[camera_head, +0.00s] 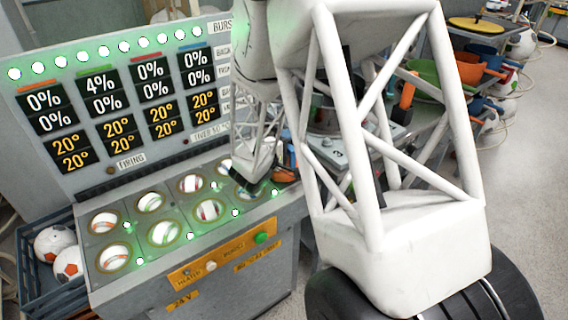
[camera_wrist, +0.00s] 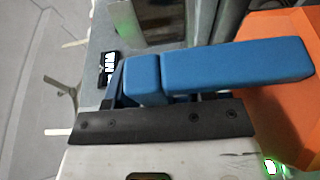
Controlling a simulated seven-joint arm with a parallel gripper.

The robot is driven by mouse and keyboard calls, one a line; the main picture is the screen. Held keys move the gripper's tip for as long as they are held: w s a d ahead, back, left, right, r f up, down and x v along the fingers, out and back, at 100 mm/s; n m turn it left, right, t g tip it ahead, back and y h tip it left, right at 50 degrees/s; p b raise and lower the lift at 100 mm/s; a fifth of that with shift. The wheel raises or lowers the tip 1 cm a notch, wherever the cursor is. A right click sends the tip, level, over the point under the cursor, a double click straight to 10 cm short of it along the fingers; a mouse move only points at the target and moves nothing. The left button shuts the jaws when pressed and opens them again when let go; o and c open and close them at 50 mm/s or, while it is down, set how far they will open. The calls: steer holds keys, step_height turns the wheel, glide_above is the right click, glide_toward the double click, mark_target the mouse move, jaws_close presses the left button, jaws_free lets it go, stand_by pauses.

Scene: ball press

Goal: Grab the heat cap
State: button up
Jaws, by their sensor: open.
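My gripper (camera_head: 246,186) reaches down at the right end of the press's top in the head view, its jaws largely hidden by my arm. It is open. In the wrist view, a dark bolted plate of my gripper (camera_wrist: 160,122) crosses the lower part. Just beyond it lies a blue two-part bar (camera_wrist: 225,68), with an orange surface (camera_wrist: 285,110) at the right. A small orange and blue item (camera_head: 286,174) also shows right of my gripper in the head view. I cannot tell which of these, if any, is the heat cap.
The press (camera_head: 200,290) has several round ports holding balls, and a lit display board (camera_head: 120,95) behind. A blue crate (camera_head: 38,280) with balls stands at the left. Colored bowls (camera_head: 440,78) fill the shelf at the right. My arm blocks much of the middle.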

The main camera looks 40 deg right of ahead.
jaws_close()
stand_by(1.4)
